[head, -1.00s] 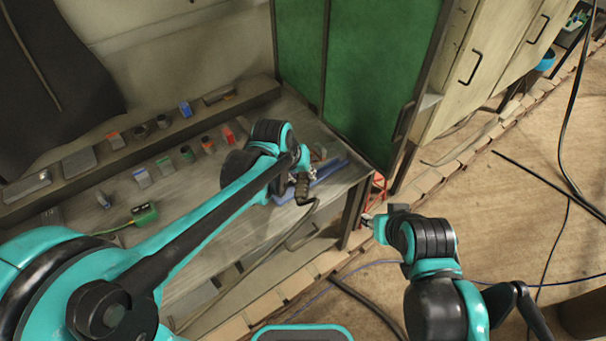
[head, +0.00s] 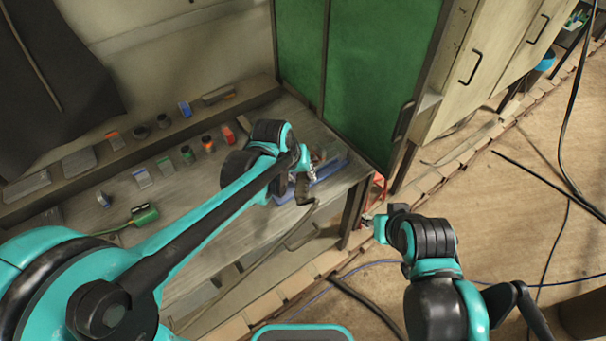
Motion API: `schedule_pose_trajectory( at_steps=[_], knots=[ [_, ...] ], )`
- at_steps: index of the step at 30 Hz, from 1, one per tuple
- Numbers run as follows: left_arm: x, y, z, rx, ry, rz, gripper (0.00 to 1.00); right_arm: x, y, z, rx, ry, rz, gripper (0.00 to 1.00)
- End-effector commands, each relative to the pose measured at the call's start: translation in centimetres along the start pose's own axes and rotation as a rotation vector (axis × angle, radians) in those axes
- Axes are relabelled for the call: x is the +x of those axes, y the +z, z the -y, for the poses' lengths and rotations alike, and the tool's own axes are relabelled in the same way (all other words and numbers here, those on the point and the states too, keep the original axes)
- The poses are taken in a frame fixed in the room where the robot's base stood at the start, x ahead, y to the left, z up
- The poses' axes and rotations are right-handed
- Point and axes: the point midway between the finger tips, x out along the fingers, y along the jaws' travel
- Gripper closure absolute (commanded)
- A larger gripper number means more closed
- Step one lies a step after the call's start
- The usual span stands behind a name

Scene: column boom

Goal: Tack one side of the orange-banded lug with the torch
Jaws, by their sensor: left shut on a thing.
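My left gripper (head: 307,172) is shut on the torch (head: 302,190), a dark handle with a cable hanging from its lower end. It is over the right end of the workbench, beside a blue piece (head: 336,167). The torch tip is hidden or too small to make out. I cannot clearly pick out the orange-banded lug; small grey and brownish shapes show at the blue piece, partly behind my gripper. My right gripper (head: 369,219) is off the bench's right end, apart from the work; its jaws are too small to read.
The workbench (head: 240,215) carries a green tool (head: 144,213) and several small parts, among them a dark cylinder with an orange band (head: 208,145). A green panel (head: 380,80) stands behind the bench's right end. Cables (head: 365,300) lie on the floor.

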Motion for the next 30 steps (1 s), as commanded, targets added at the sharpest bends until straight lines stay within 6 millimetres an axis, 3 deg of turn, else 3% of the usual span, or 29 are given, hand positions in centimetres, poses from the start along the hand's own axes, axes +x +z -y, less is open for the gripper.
schedule_pose_trajectory(
  at_steps=[8,30],
  knots=[
    [-0.5,-0.1,-0.1,0.0,0.0,-0.001,1.0,-0.3,-0.2,0.0,0.0,0.0,0.0,0.6],
    [-6.5,-0.6,-0.7,-0.001,0.0,0.0,1.0,-4.4,-3.1,0.0,0.0,0.0,0.0,0.6]
  ],
)
